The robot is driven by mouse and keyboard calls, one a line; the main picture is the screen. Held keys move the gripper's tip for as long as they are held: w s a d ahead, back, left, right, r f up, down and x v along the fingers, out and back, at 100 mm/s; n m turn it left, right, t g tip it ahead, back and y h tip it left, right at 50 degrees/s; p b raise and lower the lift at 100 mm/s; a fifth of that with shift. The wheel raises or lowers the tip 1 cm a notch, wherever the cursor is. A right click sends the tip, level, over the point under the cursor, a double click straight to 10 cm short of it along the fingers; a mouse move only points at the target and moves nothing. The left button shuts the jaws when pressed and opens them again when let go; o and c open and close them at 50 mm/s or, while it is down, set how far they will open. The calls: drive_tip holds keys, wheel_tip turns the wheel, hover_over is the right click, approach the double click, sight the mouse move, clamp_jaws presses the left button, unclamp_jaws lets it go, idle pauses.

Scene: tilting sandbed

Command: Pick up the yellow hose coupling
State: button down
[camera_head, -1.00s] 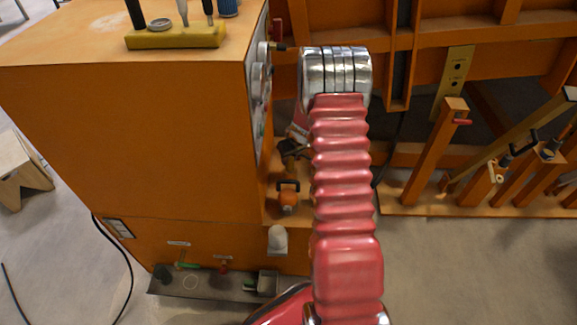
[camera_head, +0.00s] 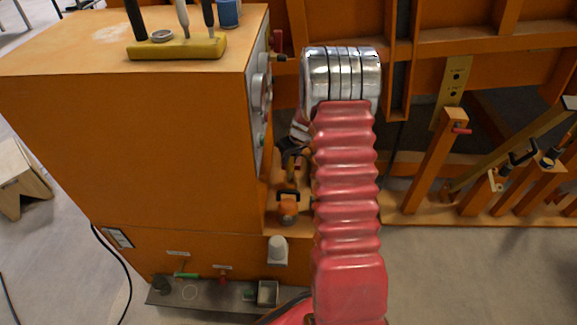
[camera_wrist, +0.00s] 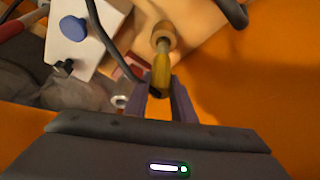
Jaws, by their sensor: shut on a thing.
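The yellow hose coupling (camera_wrist: 160,73) shows in the wrist view as a yellow cylinder with a tan, wider end pointing away from me. My gripper (camera_wrist: 161,85) has its two dark fingers shut on the coupling's near part. In the head view my gripper (camera_head: 291,152) is small and dark, beside the orange cabinet's right side and partly hidden by my red arm.
The orange cabinet (camera_head: 150,150) stands at left, with a yellow tool holder (camera_head: 178,47) on top. An orange fitting with a black handle (camera_head: 288,210) sits on the ledge below my gripper. Orange frame posts (camera_head: 435,160) stand at right. A blue knob (camera_wrist: 74,28) is near the coupling.

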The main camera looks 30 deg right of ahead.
drive_tip(key=shift+r, duration=2.4)
